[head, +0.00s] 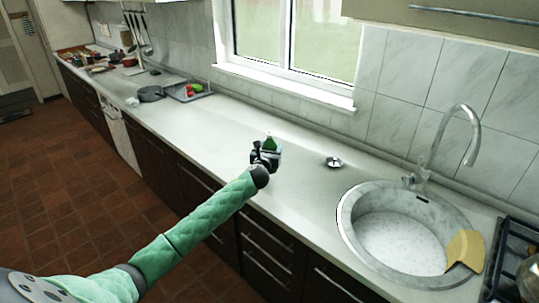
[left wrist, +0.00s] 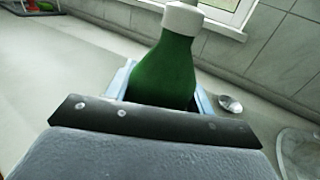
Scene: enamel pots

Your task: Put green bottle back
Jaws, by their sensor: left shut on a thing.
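The green bottle (head: 270,143) shows as a small green top above my left gripper in the head view. In the left wrist view the green bottle (left wrist: 168,68) has a white cap and stands roughly upright between the fingers. My left gripper (head: 265,156) is shut on the bottle, over the middle of the counter. The gripper's body hides the bottle's lower part, so I cannot tell whether its base touches the counter. My right gripper is not in view.
The long white counter (head: 215,115) is clear around the gripper. A small metal item (head: 334,162) lies to the right, before the round sink (head: 405,278) with a yellow cloth (head: 465,250). A pan (head: 151,93) and a tray (head: 190,97) with red and green items stand farther left.

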